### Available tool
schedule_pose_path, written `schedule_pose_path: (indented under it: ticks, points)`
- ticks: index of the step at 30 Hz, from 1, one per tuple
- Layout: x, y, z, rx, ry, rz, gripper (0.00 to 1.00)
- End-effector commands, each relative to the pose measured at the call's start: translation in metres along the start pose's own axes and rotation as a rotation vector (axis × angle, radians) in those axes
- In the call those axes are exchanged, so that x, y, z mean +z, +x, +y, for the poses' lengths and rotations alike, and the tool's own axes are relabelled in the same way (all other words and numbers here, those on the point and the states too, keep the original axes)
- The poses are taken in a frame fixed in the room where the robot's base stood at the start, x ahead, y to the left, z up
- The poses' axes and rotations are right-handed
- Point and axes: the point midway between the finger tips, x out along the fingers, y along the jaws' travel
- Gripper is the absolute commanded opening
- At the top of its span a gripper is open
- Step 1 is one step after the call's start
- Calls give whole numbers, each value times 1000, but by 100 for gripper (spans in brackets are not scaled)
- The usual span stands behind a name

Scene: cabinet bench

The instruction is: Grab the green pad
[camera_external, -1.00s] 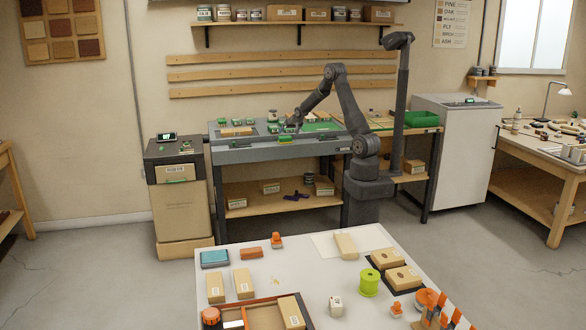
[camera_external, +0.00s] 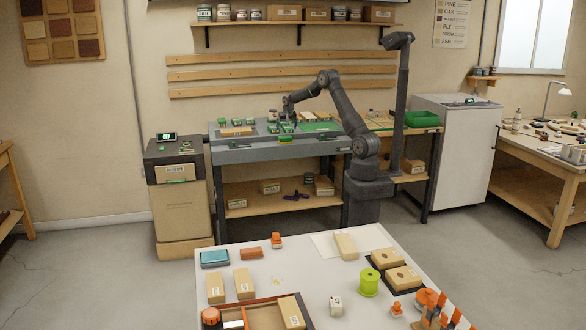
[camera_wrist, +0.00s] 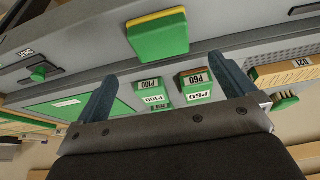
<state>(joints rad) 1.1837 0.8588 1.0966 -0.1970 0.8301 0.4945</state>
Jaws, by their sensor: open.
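The green pad (camera_wrist: 158,33) with a thin yellow layer lies on the grey bench surface at the top of the wrist view. In the external view, a small green piece near the bench's front edge (camera_external: 285,138) appears to be this pad. My gripper (camera_wrist: 163,70) is open, with nothing between its fingers. In the wrist view the pad is beyond the fingertips and apart from them.
Green blocks labelled P100 (camera_wrist: 154,97) and P60 (camera_wrist: 196,85) show between the fingers in the wrist view. A green knob-like piece (camera_wrist: 40,73) is at left. Bare grey surface surrounds the pad.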

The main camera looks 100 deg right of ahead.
Motion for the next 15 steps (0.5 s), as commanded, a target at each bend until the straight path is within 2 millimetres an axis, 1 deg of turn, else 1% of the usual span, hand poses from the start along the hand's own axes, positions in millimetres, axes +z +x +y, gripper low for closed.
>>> schedule_pose_path:
  ticks: [1, 3, 6, 13, 15]
  points:
    - [1, 12, 0, 2, 0, -3, 100]
    - [0, 25, 0, 1, 0, -2, 100]
    - [0, 39, 1, 1, 1, -1, 100]
    - [0, 53, 0, 0, 0, 0, 100]
    - [0, 61, 0, 0, 0, -1, 100]
